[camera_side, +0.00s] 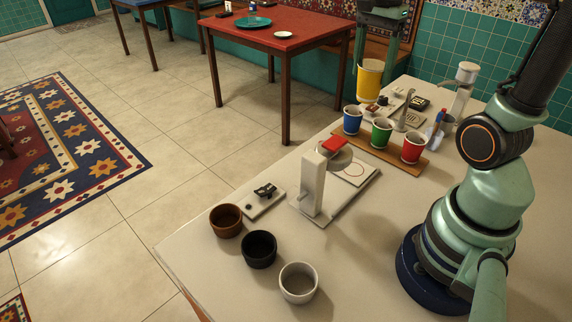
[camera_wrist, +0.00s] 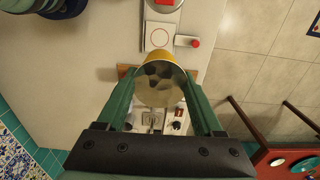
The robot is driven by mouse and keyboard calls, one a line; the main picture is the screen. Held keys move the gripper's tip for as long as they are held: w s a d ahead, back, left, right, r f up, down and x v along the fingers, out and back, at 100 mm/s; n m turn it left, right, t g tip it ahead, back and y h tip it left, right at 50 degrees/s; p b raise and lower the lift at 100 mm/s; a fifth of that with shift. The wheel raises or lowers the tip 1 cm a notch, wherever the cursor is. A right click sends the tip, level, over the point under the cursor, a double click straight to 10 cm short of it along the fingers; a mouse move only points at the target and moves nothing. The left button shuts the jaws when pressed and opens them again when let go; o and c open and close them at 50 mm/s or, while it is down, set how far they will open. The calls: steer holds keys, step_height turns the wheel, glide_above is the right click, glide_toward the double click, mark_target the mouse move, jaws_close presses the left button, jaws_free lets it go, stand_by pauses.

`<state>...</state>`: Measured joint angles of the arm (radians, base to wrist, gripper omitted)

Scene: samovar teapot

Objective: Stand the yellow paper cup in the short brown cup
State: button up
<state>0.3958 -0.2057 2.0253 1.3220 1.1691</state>
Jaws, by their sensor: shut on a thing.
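The yellow paper cup (camera_side: 370,80) is upright and held in the air above the row of paper cups in the side view. My gripper (camera_side: 374,62) is shut on it. In the wrist view the yellow cup (camera_wrist: 160,82) sits between the two green fingers of my gripper (camera_wrist: 161,95), its mouth facing the camera. The short brown cup (camera_side: 226,220) stands upright on the near left of the table, far from my gripper. It looks empty. The brown cup does not show in the wrist view.
A black cup (camera_side: 259,249) and a white cup (camera_side: 298,283) stand beside the brown one. Blue (camera_side: 352,120), green (camera_side: 381,131) and red (camera_side: 413,147) paper cups stand on a wooden board (camera_side: 377,155). A white upright device (camera_side: 318,187) stands between the two groups.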

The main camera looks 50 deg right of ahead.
steer(key=w+a+n, duration=0.5)
steer(key=w+a, duration=0.1)
steer(key=a, duration=0.1)
steer(key=n, duration=1.3)
glide_above(227, 221)
steer(key=s, duration=0.1)
steer(key=f, duration=2)
steer(key=shift+s+a+f, duration=0.1)
steer(key=shift+a, duration=0.25)
steer(key=shift+f, duration=0.3)
steer(key=o, duration=0.8)
steer(key=shift+r, duration=0.1)
